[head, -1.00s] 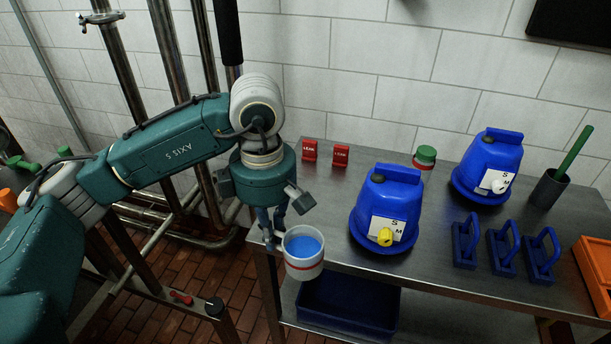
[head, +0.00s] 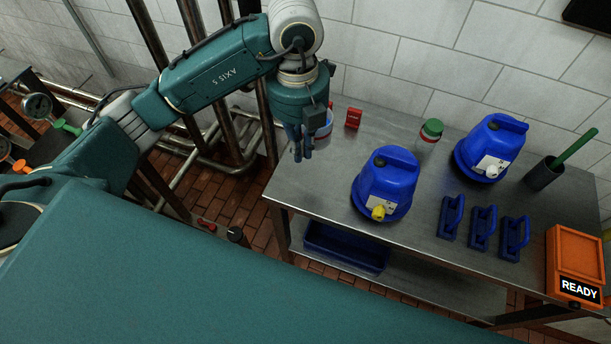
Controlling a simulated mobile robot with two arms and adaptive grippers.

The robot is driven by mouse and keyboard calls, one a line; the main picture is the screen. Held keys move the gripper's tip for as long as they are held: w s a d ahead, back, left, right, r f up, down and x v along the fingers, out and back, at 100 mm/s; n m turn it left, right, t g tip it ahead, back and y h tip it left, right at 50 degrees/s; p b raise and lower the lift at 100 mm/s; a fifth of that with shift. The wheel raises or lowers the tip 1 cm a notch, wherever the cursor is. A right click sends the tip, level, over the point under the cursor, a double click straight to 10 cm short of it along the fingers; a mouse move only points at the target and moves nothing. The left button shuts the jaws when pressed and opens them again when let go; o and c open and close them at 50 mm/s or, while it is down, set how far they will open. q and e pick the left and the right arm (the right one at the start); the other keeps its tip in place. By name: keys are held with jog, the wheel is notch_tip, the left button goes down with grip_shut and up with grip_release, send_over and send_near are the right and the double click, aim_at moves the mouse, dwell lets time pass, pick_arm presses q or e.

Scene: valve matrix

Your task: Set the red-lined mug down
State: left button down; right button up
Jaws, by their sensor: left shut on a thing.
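The mug looks roughly upright. I cannot tell whether its base touches the table top (head: 315,190). My right gripper is not in view.
A red tag (head: 353,118) stands close right of the mug. A green-lidded jar (head: 429,136), two blue jugs (head: 384,190) (head: 490,148), blue handled blocks (head: 482,230) and an orange box (head: 574,258) occupy the table. The front left table top is clear.

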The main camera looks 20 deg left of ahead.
pick_arm(q)
notch_tip(320, 180, down, 16)
jog(key=p, duration=0.3)
jog(key=shift+r, duration=0.2)
jog(key=shift+f, duration=0.2)
jog(key=c, duration=1.9)
grip_release()
jog(key=shift+r, duration=0.15)
